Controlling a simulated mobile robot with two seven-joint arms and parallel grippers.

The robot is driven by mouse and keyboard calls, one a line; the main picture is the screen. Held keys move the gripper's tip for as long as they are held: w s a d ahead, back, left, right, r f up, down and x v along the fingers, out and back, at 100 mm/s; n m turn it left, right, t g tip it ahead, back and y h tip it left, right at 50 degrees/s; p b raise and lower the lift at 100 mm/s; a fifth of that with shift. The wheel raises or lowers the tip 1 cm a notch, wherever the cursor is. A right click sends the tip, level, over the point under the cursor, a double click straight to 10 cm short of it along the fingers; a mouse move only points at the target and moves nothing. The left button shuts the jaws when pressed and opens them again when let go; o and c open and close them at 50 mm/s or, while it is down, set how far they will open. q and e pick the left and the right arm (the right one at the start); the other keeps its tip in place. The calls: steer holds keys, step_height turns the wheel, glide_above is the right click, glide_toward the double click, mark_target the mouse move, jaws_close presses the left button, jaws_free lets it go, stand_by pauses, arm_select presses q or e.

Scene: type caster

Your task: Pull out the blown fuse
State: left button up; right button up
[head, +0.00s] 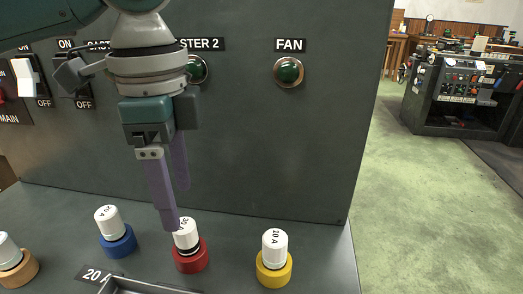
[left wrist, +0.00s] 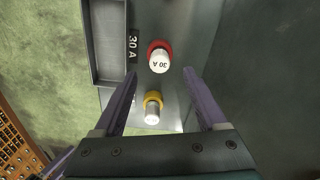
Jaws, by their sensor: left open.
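Several white-capped fuses stand in coloured collars on the grey ledge. In the head view they are orange at far left (head: 8,250), blue (head: 110,222), red (head: 188,237) and yellow (head: 275,245). The yellow one's cap reads 10 A in the head view. My left gripper (head: 176,205) is open, pointing down above the red fuse; one fingertip overlaps its cap in the head view. I cannot tell which fuse is blown. My right gripper is out of view.
A dark upright panel (head: 270,130) rises behind the fuses, with a FAN lamp (head: 288,71) and switches (head: 30,77) at left. A shallow grey tray (left wrist: 107,45) lies at the front of the ledge. Green floor is open at right, with a workbench (head: 460,95) beyond.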

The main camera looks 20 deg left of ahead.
mark_target(184, 225)
arm_select(q)
step_height(184, 225, down, 8)
steer(key=shift+r+b, duration=0.15)
steer(key=shift+b, duration=0.35)
steer(key=shift+c, duration=0.2)
jaws_close()
stand_by(0.6)
stand_by(1.2)
